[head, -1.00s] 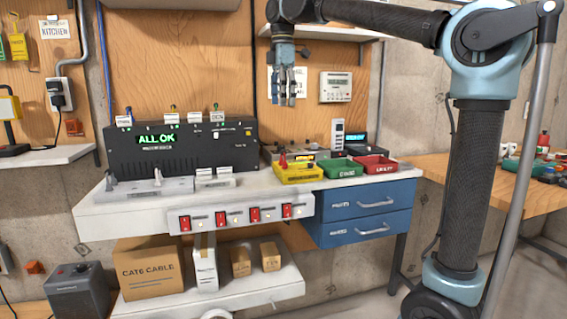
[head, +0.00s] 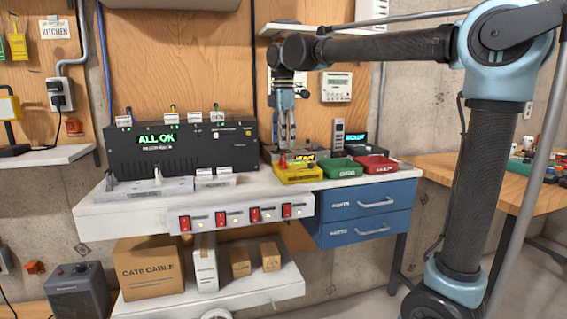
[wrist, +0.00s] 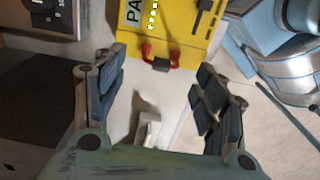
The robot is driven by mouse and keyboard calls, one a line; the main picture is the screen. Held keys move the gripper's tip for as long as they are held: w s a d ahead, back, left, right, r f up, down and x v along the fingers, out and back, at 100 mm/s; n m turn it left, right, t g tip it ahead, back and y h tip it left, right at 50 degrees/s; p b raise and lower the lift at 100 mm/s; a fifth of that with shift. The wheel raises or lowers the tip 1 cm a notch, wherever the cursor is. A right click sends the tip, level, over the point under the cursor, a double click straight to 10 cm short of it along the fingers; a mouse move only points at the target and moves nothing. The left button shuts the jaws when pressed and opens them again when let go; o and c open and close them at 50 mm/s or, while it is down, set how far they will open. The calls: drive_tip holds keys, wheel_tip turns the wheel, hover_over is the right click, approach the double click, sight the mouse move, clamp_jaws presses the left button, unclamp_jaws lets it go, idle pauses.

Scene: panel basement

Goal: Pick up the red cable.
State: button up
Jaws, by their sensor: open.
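A small red piece, apparently the red cable (wrist: 147,52), shows in the wrist view at the near edge of a yellow tray or box (wrist: 178,18), with a black part beside it. In the head view the red piece (head: 283,160) stands at the left of the yellow tray (head: 300,175). My gripper (head: 286,147) is just above it, pointing down. In the wrist view my gripper (wrist: 158,85) is open, its two fingers apart with nothing between their pads. The red piece lies beyond the fingertips, apart from them. Its full length cannot be made out.
A black box with an "ALL OK" display (head: 185,148) stands left of the gripper. A green tray (head: 343,168) and a red tray (head: 376,164) sit to the right. A grey handset (head: 337,135) stands behind. The white bench front (head: 130,215) is mostly clear.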

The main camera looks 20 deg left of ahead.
sight(283, 151)
drive_tip(key=shift+s+f, duration=0.1)
drive_tip(key=shift+f, duration=2.25)
drive_tip(key=shift+c, duration=0.2)
clamp_jaws()
